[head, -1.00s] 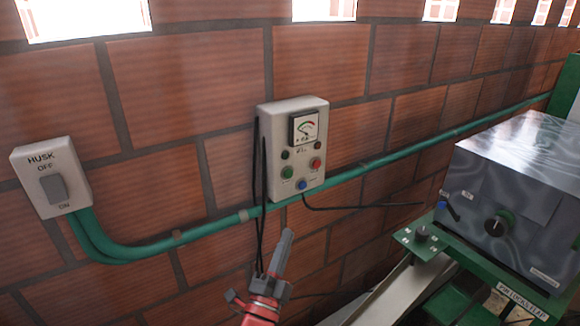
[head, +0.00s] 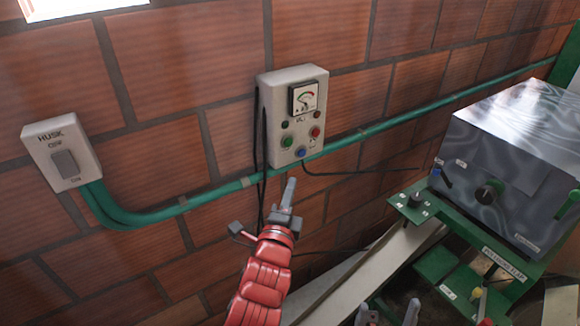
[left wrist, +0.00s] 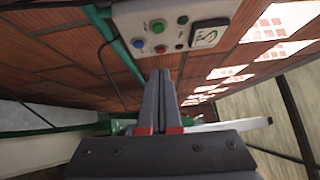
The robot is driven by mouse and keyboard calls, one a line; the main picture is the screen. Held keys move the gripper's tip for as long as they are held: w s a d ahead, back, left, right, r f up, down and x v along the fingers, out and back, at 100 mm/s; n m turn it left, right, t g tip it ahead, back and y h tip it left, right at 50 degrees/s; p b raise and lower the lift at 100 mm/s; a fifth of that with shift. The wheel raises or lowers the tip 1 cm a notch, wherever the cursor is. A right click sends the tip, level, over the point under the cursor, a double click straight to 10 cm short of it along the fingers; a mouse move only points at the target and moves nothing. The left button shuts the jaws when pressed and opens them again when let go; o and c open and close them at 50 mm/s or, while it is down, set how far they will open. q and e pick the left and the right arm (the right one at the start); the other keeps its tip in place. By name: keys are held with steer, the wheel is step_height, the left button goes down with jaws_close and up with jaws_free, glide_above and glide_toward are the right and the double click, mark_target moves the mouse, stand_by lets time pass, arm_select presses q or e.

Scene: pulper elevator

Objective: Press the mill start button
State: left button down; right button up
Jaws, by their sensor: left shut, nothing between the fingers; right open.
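A pale control box (head: 276,108) with a needle gauge (head: 305,98) hangs on the brick wall. It has a green button (head: 287,141), a red button (head: 315,132) and a blue button (head: 300,153); its labels are too small to read. My left gripper (head: 290,182) is shut and empty, just below the box and pointing up toward it. In the left wrist view the shut fingers (left wrist: 161,75) point toward the box (left wrist: 127,20), apart from the green button (left wrist: 158,26). My right gripper (head: 387,312) shows only its open, empty fingertips at the bottom edge.
A HUSK switch (head: 62,150) is on the wall at left. A green conduit (head: 220,190) runs under the box, and black cables hang beside it. A grey metal machine box (head: 510,160) on a green frame stands at right.

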arm_select(q)
steer(key=shift+a+b+x, duration=0.2)
steer(key=shift+b+x, duration=0.95)
steer(key=shift+b, duration=2.55)
steer(key=p, duration=0.2)
glide_toward(293, 142)
steer(key=w+d, duration=0.2)
steer(key=w, duration=0.2)
steer(key=shift+w+a+r, duration=0.15)
steer(key=shift+w+a, duration=0.3)
steer(key=shift+w, duration=0.3)
